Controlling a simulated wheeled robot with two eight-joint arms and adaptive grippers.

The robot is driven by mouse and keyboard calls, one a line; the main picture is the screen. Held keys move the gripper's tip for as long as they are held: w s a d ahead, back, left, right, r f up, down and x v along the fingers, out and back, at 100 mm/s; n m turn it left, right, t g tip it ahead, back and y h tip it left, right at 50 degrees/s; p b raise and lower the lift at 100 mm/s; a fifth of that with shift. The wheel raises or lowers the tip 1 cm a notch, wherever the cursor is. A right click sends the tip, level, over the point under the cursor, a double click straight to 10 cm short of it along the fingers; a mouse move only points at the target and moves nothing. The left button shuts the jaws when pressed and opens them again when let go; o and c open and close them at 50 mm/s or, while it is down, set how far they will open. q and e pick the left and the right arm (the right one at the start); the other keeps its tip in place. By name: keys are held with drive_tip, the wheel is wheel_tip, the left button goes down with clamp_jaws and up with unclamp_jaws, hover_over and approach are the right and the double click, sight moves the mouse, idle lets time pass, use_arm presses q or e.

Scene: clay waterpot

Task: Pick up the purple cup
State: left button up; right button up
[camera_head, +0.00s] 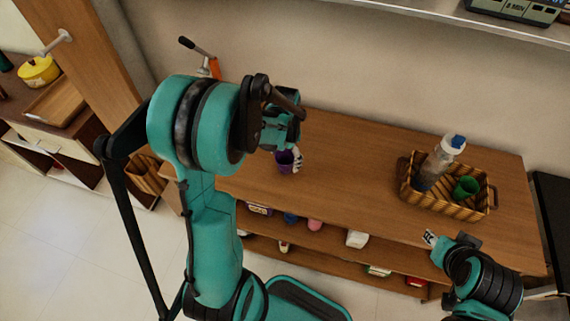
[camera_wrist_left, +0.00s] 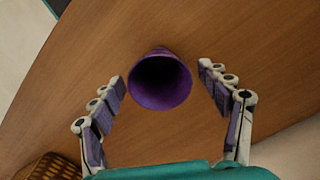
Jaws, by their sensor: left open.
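The purple cup (camera_head: 284,162) stands on the wooden table (camera_head: 350,165), near its left part in the head view. In the left wrist view the purple cup (camera_wrist_left: 160,82) shows its round open mouth toward the camera. My left gripper (camera_head: 293,157) is right by the cup, partly hiding it in the head view. In the wrist view its fingers (camera_wrist_left: 162,85) are open, one on each side of the cup, with gaps between them and the cup. My right gripper (camera_head: 430,238) is at the lower right, away from the cup; its fingers are too small to judge.
A wicker basket (camera_head: 445,202) at the table's right holds a bottle (camera_head: 440,162) and a green cup (camera_head: 466,187). Shelves below the tabletop hold several small items. An orange object with a dark handle (camera_head: 210,66) stands behind my left arm. The table's middle is clear.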

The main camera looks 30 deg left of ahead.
use_arm(q)
drive_tip(key=c, duration=1.2)
drive_tip(key=shift+r, duration=0.15)
